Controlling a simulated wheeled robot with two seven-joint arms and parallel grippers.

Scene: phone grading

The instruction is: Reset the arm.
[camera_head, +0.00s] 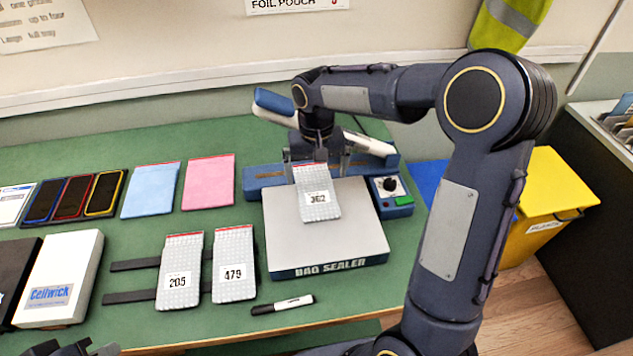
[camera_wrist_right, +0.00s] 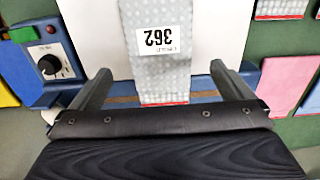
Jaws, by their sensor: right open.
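My right gripper (camera_head: 318,160) is above the back of the bag sealer (camera_head: 355,225), pointing down, its fingers apart. A silver foil pouch labelled 362 (camera_head: 317,184) lies on the sealer's grey top, its red-edged end towards the sealing bar. In the right wrist view the pouch (camera_wrist_right: 160,72) shows between the two open fingers, with clear gaps on both sides, so nothing is gripped. My left gripper (camera_head: 75,348) shows only as a dark piece at the bottom left edge; its jaws cannot be made out.
Pouches 205 (camera_head: 180,262) and 479 (camera_head: 233,255) lie left of the sealer beside a black marker (camera_head: 283,305). Blue (camera_head: 150,190) and pink (camera_head: 208,182) pouches, several phones and a white Cellwick box (camera_head: 62,280) are further left. A yellow bin (camera_head: 545,205) stands right.

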